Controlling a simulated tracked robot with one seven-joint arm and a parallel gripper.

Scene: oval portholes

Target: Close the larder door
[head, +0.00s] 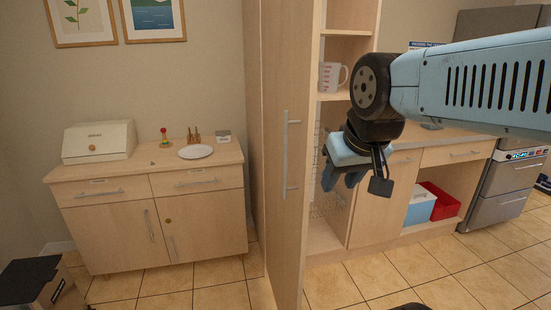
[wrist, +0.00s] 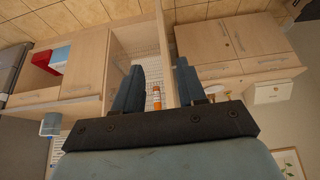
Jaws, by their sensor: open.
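The larder door (head: 274,200) is a tall light-wood panel. It stands open, swung out from the larder (head: 345,20), with its outer face toward the left. A vertical grey bar handle (head: 286,155) is on that face near the free edge. My gripper (head: 341,180) is to the right of the door, in front of the larder's open shelves, apart from the handle. Its blue fingers are spread, and in the wrist view (wrist: 155,80) nothing is held between them. An orange bottle (wrist: 157,98) shows beyond the fingers there. The door's hinge side is partly hidden.
A measuring jug (head: 331,77) stands on a larder shelf. A low sideboard (head: 150,215) with a bread box (head: 98,142) is at the left. A counter with a red bin (head: 441,203) and a blue-and-white box (head: 420,207) is at the right. Tiled floor is clear in front.

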